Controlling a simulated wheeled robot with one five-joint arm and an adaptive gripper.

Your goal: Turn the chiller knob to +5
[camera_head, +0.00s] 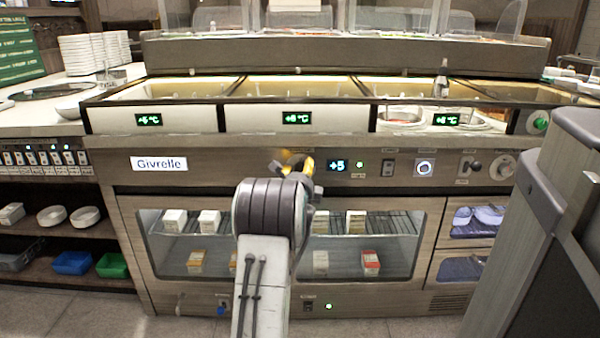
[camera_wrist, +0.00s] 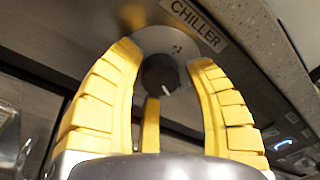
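The chiller knob (camera_wrist: 160,75) is dark and round with a white pointer mark, set on a pale round plate below a CHILLER label (camera_wrist: 195,24). My gripper (camera_wrist: 163,60) has yellow fingers spread around the knob, to its left, right and below. The fingers look open, with pale plate showing between them and the knob. In the head view my gripper (camera_head: 298,164) is at the front panel and hides the knob.
A green light (camera_head: 359,165), a rocker switch (camera_head: 388,167), a blue-lit button (camera_head: 424,167), a toggle (camera_head: 470,166) and another dial (camera_head: 502,166) sit to the right on the panel. Glass doors (camera_head: 365,243) are below. A grey body (camera_head: 560,220) stands at the right.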

